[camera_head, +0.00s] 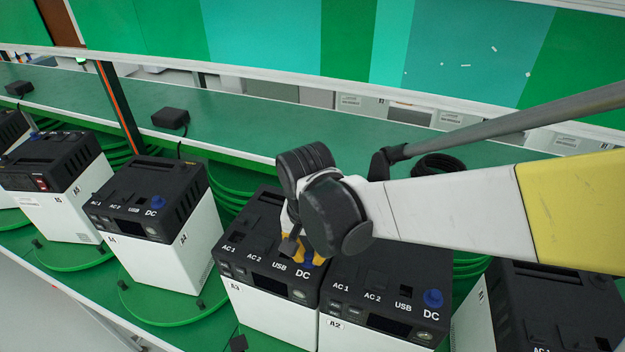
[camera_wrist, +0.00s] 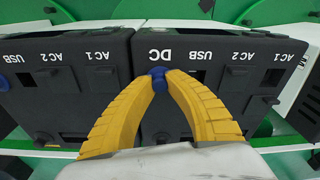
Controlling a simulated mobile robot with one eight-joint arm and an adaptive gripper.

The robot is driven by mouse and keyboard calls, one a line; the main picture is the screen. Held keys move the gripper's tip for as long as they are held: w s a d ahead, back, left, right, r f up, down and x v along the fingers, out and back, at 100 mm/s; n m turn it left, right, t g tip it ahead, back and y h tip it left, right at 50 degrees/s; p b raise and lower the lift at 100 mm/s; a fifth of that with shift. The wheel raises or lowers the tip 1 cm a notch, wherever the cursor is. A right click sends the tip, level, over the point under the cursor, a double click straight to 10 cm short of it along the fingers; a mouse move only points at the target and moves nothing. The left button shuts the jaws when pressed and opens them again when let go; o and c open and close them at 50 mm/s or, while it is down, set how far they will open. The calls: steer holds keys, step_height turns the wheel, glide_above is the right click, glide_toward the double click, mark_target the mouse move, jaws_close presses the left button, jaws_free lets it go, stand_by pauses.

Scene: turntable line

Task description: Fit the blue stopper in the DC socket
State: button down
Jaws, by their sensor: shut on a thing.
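My gripper (camera_head: 304,255) reaches down over the DC corner of the box marked A3 (camera_head: 268,312). In the wrist view its yellow fingertips (camera_wrist: 160,77) are shut on a blue stopper (camera_wrist: 159,84). The stopper is over the DC corner, just below the DC label (camera_wrist: 159,55). The DC socket is hidden under the stopper and fingers, so I cannot tell how deep the stopper sits. In the head view the fingers hide most of it.
The A2 box (camera_head: 345,339) stands close on the right, with a blue stopper (camera_head: 433,298) at its DC corner. A green shelf (camera_head: 240,138) runs behind, with a black block (camera_head: 170,118).

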steer(key=c, duration=1.4)
jaws_free()
steer(key=shift+o, duration=0.2)
